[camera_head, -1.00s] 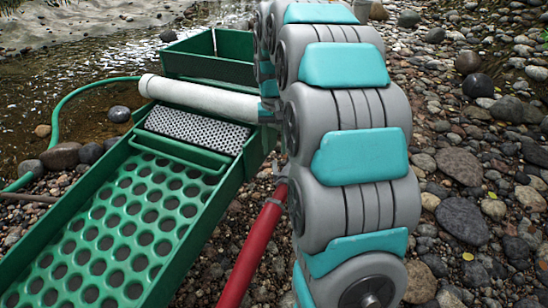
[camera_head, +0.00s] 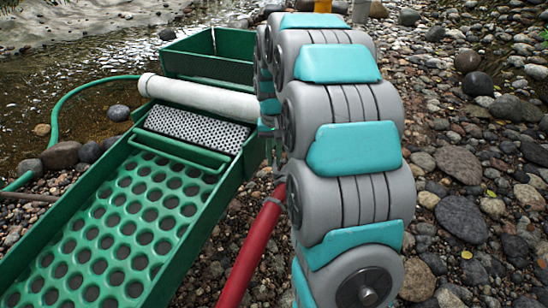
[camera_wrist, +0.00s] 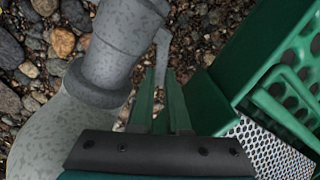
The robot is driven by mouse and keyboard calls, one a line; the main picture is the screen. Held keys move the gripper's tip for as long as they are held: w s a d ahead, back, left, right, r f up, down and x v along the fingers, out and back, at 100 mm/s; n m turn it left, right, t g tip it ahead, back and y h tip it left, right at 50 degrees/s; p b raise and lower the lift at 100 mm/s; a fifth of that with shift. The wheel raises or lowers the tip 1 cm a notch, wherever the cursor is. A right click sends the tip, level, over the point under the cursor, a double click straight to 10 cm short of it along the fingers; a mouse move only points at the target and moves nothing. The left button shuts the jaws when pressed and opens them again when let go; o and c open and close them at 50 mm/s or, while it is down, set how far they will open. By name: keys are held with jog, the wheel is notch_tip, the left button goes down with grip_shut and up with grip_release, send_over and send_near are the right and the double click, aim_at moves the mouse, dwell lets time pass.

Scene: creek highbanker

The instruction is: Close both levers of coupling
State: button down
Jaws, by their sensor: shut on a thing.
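The grey coupling (camera_wrist: 110,60) fills the upper left of the wrist view. A light grey lever (camera_wrist: 162,45) hangs along its right side. My gripper (camera_wrist: 163,78) has its two green fingers on either side of the lever's lower end and is shut on it. In the head view my gripper (camera_head: 273,150) points down beside the green box, just above the end of the red hose (camera_head: 254,250). The coupling is mostly hidden behind my arm there. The second lever cannot be made out in either view.
The green highbanker (camera_head: 215,190) with its perforated tray stands left of my gripper, close to it. A white pipe (camera_head: 205,97) crosses it below a green hopper (camera_head: 205,68). Stones cover the ground to the right. A green hose (camera_head: 62,108) curves at the far left.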

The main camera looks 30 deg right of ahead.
dwell(0.4)
jog(key=m, duration=0.1)
jog(key=d+m, duration=0.1)
jog(key=m, duration=0.1)
jog(key=s+m+b, duration=0.1)
jog(key=shift+d+m, duration=0.25)
jog(key=shift+m, duration=0.05)
jog(key=c, duration=0.9)
grip_release()
